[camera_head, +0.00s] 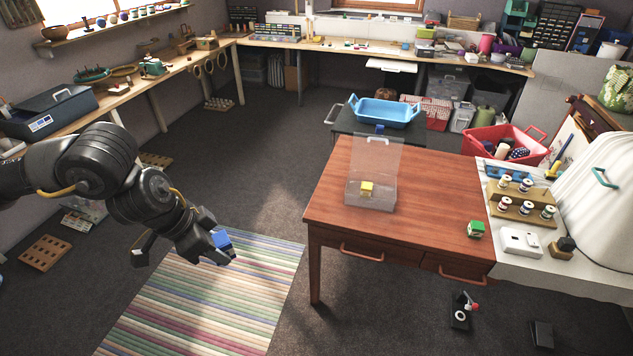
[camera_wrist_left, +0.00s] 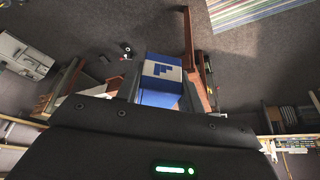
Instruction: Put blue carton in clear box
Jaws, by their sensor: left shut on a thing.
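My left gripper (camera_head: 228,253) is shut on the blue carton (camera_head: 221,239), held in the air over the striped rug, to the left of the wooden table. The blue carton also shows in the left wrist view (camera_wrist_left: 161,80), with a white patch on it, between the fingers. The clear box (camera_head: 371,191) stands on the wooden table with its lid raised at the back. A yellow carton (camera_head: 366,188) is inside it. My right gripper is not in view.
A blue basket (camera_head: 384,112) stands behind the table, and a red basket (camera_head: 505,143) is at the back right. The table's left and front parts are clear.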

